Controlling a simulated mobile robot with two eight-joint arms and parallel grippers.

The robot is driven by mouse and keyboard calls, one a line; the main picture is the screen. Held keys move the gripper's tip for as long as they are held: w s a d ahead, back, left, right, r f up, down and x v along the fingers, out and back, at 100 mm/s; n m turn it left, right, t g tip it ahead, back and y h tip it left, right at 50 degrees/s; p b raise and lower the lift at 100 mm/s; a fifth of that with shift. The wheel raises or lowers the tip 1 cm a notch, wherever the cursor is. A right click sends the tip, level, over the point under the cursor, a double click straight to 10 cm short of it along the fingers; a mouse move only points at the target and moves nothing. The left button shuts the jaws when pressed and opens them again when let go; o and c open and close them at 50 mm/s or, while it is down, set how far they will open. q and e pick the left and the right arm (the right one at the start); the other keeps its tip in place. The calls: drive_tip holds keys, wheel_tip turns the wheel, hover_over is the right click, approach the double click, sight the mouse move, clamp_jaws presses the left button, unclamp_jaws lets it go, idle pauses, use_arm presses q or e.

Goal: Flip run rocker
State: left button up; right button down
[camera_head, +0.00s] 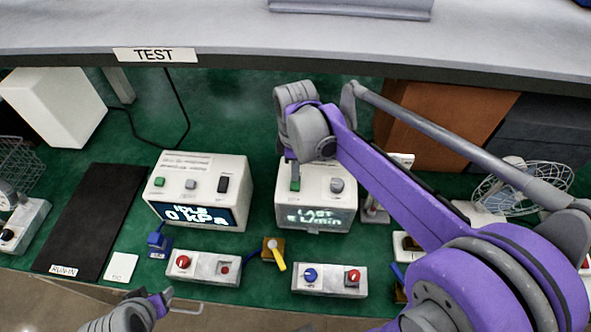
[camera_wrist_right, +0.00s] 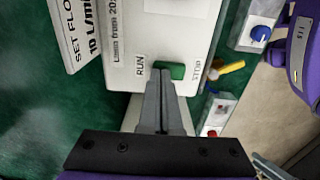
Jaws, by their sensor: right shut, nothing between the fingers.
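The run rocker (camera_wrist_right: 174,70) is a small green switch between the words RUN and STOP on a white box (camera_wrist_right: 118,60). In the head view the rocker (camera_head: 295,184) sits on top of the right-hand white box (camera_head: 318,184), whose screen reads LAST and L/min. My right gripper (camera_wrist_right: 161,74) is shut and empty, its fingertips at the rocker and partly covering it. I cannot tell whether they touch it. In the head view the right gripper (camera_head: 292,170) points down over the box. A part of my left arm shows at the lower left; its fingers are not clear.
A second white box (camera_head: 200,190) reads IDLE 0 kPa to the left. Small knob units (camera_head: 203,268) (camera_head: 330,280) and a yellow-handled valve (camera_head: 275,252) stand in front. A black mat (camera_head: 90,220) lies left. A shelf (camera_head: 300,35) overhangs the back. A SET FLOW card (camera_wrist_right: 77,30) stands beside the box.

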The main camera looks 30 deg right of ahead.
drive_tip(key=shift+f, duration=0.1)
drive_tip(key=shift+f, duration=0.3)
drive_tip(key=shift+s+r, duration=0.1)
drive_tip(key=shift+r, duration=0.05)
drive_tip(key=shift+s+a, duration=0.25)
drive_tip(key=shift+s, duration=0.05)
drive_tip(key=shift+s+a+r, duration=0.1)
drive_tip(key=shift+s+a, duration=0.1)
drive_tip(key=shift+s, duration=0.2)
drive_tip(key=shift+w+r, duration=0.1)
